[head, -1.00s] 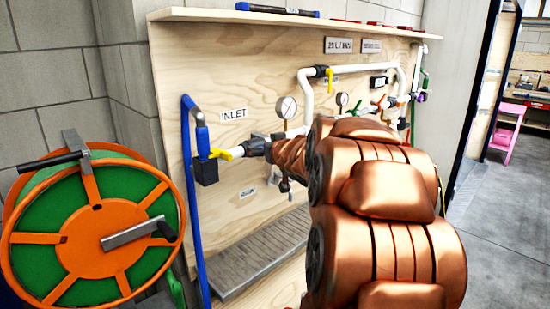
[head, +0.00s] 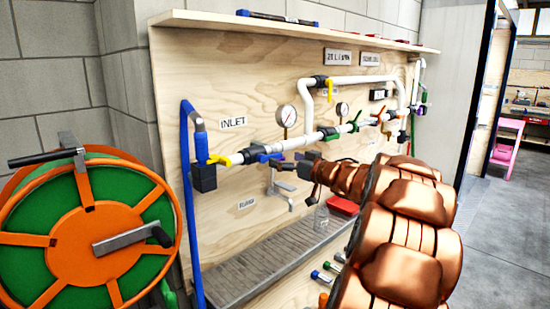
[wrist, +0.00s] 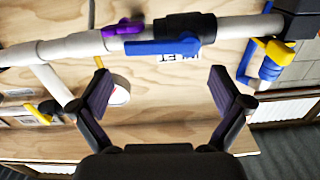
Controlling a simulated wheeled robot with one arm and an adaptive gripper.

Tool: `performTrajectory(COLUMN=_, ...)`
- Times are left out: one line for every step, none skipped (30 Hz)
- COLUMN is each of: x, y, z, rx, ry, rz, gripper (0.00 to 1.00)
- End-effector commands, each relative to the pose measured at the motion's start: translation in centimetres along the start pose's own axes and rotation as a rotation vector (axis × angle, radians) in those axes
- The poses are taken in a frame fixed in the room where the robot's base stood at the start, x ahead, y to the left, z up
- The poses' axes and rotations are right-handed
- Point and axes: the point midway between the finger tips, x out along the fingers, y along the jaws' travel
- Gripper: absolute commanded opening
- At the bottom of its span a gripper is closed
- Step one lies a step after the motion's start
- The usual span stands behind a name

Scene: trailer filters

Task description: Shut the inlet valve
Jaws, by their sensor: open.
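The INLET label (head: 233,122) is on the plywood board above the left end of a white pipe. A yellow lever (head: 220,159) sits by the blue hose; it shows at the right of the wrist view (wrist: 280,50). Just right of it on the pipe is a black valve with a blue lever (head: 266,155). In the wrist view this blue lever (wrist: 165,46) lies roughly along the pipe. My gripper (wrist: 163,82) is open and empty, its fingers apart from the lever. In the head view its small dark end is close to the pipe, partly hard to make out.
A purple lever (wrist: 123,27) is beside the blue one in the wrist view. A pressure gauge (head: 287,115) stands above the pipe. A hose reel (head: 95,240) is at left, a grey grated tray (head: 265,265) below. Open floor (head: 505,230) is at right.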

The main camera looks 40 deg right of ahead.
Motion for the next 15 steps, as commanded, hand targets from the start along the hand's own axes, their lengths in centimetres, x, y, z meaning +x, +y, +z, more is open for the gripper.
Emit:
performTrajectory(x=0.8, y=-0.1, z=0.1, rx=0.000, ry=0.000, rz=-0.003, gripper=1.00)
performTrajectory(x=1.2, y=-0.1, z=0.1, rx=0.001, ry=0.000, rz=-0.004, gripper=1.00)
performTrajectory(x=1.7, y=-0.1, z=0.1, rx=0.000, ry=0.000, rz=-0.005, gripper=1.00)
performTrajectory(x=2.1, y=-0.1, z=0.1, rx=0.000, ry=0.001, rz=-0.004, gripper=1.00)
performTrajectory(x=2.5, y=-0.1, z=0.1, rx=0.000, ry=0.001, rz=-0.005, gripper=1.00)
performTrajectory(x=2.9, y=-0.1, z=0.0, rx=0.000, ry=0.001, rz=-0.004, gripper=1.00)
performTrajectory(x=3.2, y=0.0, z=0.0, rx=0.000, ry=0.001, rz=-0.003, gripper=1.00)
performTrajectory(x=3.5, y=0.0, z=0.0, rx=-0.001, ry=0.001, rz=-0.002, gripper=1.00)
performTrajectory(x=3.8, y=0.0, z=0.0, rx=0.000, ry=0.001, rz=-0.002, gripper=1.00)
performTrajectory(x=4.0, y=0.0, z=0.0, rx=0.000, ry=0.001, rz=-0.001, gripper=1.00)
performTrajectory(x=4.2, y=0.0, z=0.0, rx=0.000, ry=0.001, rz=-0.001, gripper=1.00)
performTrajectory(x=4.3, y=0.0, z=0.0, rx=0.000, ry=0.001, rz=0.000, gripper=1.00)
performTrajectory(x=4.4, y=0.0, z=0.0, rx=0.000, ry=0.001, rz=0.000, gripper=1.00)
performTrajectory(x=4.5, y=0.0, z=0.0, rx=0.000, ry=0.001, rz=0.001, gripper=1.00)
performTrajectory(x=4.6, y=0.0, z=0.0, rx=0.000, ry=0.001, rz=0.001, gripper=1.00)
